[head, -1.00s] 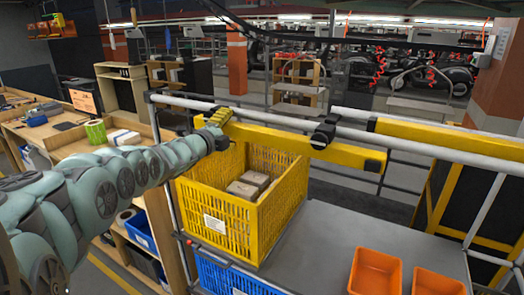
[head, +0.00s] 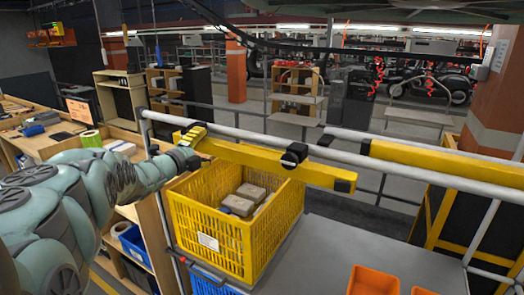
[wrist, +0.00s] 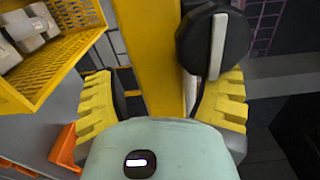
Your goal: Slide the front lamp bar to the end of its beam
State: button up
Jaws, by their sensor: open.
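The front lamp bar (head: 245,154) is a long yellow bar below the white rail (head: 240,132), with a round black clamp (head: 293,155) along it and a black cap at its right end. My gripper (head: 190,135) is at the bar's left part. In the wrist view the bar (wrist: 145,50) runs up between the two yellow-padded fingers of my gripper (wrist: 160,105), which stand apart on either side. A round black disc (wrist: 230,45) with a pale strip is beside the bar, near the right finger. My palm hides the bar's near part.
A yellow crate (head: 275,235) with several grey blocks stands below the bar, and its edge (wrist: 60,60) shows in the wrist view. Another yellow bar (head: 440,162) hangs further right on the rail. Orange bins (head: 373,282) sit on the grey table (head: 335,250).

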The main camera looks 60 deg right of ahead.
jog(key=shift+a+r+p, duration=0.2)
jog(key=shift+a+p, duration=0.2)
jog(key=shift+a, duration=0.3)
jog(key=shift+a+f, duration=0.25)
jog(key=shift+a, duration=0.05)
jog(key=shift+s+a+b, duration=0.1)
jog(key=shift+a+b, duration=0.45)
jog(key=shift+a, duration=0.25)
jog(key=a+p, duration=0.2)
jog(key=a, duration=0.1)
jog(key=a+p, duration=0.2)
jog(key=shift+s+r, duration=0.1)
jog(key=shift+s, duration=0.15)
